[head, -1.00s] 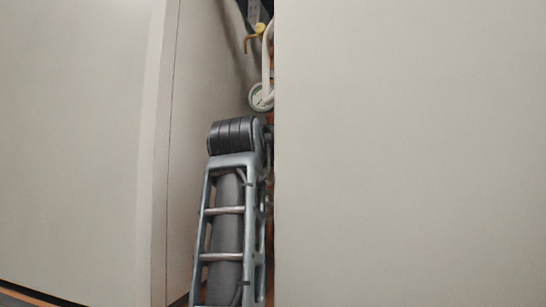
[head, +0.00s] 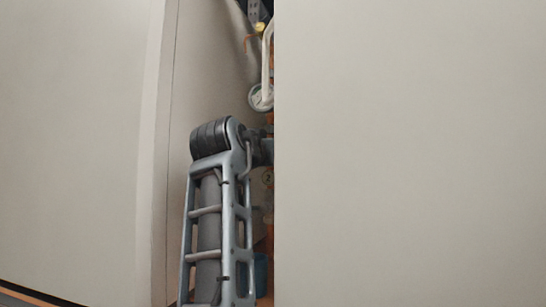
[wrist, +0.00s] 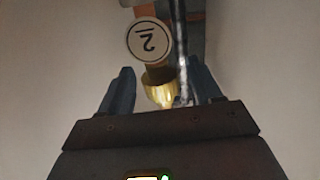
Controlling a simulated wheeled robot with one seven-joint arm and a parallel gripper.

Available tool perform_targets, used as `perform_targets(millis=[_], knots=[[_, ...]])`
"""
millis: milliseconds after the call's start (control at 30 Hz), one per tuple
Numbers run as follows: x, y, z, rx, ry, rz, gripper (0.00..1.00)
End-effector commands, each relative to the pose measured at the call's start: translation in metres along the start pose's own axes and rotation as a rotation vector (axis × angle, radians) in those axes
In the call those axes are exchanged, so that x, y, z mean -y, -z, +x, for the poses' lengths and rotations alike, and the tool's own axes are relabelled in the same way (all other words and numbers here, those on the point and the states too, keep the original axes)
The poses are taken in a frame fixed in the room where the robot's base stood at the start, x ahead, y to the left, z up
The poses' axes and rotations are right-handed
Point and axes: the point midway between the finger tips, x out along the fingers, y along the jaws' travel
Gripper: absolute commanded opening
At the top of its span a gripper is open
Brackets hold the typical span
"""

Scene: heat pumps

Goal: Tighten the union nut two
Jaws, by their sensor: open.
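The brass union nut (wrist: 161,88) shows in the wrist view, on a copper-coloured pipe below a round white tag marked 2 (wrist: 148,40), which appears upside down. My gripper (wrist: 161,72) is open, with one dark finger on each side of the nut. Gaps show between the fingers and the nut, and I see no contact. My gripper and the nut are hidden there by the right panel.
A large pale panel (head: 410,150) fills the right of the head view, and another (head: 75,140) the left. A gauge (head: 261,97) and a yellow-capped part (head: 260,27) sit in the gap. A dark braided line (wrist: 181,50) runs close beside the nut.

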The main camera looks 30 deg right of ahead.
Motion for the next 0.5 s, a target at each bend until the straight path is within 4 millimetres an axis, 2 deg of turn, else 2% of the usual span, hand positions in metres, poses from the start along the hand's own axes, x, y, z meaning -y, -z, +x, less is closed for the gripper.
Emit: perform_targets(millis=[267,500], knots=[[0.0,0.0,-0.002,-0.001,0.009,-0.001,0.64],[0.001,-0.001,-0.024,-0.002,0.01,-0.001,0.64]])
